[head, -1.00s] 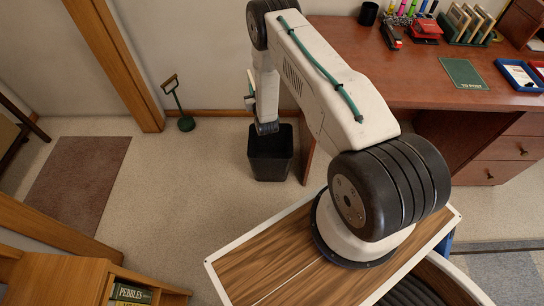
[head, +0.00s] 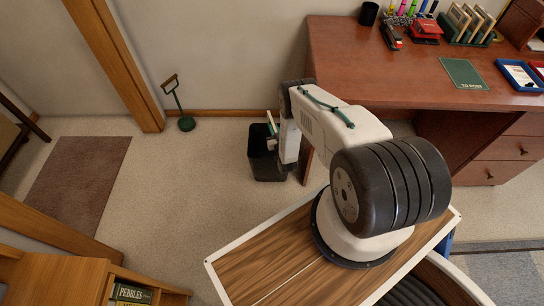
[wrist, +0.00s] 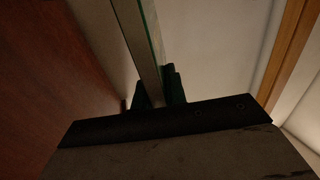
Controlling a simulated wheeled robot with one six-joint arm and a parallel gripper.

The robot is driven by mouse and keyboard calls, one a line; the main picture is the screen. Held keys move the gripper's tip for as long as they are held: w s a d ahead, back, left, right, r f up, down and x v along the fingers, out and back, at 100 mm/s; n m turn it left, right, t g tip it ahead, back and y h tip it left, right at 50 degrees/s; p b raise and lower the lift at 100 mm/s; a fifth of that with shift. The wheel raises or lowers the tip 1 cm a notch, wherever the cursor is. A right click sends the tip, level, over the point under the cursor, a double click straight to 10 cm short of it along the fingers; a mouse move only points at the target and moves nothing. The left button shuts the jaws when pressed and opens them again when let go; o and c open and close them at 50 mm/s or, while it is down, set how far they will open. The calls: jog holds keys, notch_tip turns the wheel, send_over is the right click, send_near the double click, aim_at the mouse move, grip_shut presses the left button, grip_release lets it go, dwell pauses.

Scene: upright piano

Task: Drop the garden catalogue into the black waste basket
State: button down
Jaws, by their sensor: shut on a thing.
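My gripper (head: 271,141) is over the basket's opening, partly hidden by my own arm. In the wrist view my gripper (wrist: 160,92) is shut on the garden catalogue (wrist: 138,40), a thin, pale slab with green edges seen edge-on between the fingers. A small pale and green piece of it shows above the basket in the head view (head: 271,122). I cannot tell whether its lower part is below the rim. The basket's inside is mostly hidden.
The red-brown desk (head: 400,75) stands close to the basket's right, with stationery on top. A green long-handled tool (head: 183,108) stands to the left by the wooden door frame (head: 120,65). Carpet left of the basket is clear.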

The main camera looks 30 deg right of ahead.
jog(key=shift+f, duration=0.8)
jog(key=c, duration=1.3)
grip_release()
jog(key=shift+c, duration=0.2)
jog(key=shift+s, duration=0.1)
jog(key=v, duration=0.7)
jog(key=shift+s, duration=0.25)
jog(key=shift+a, duration=0.15)
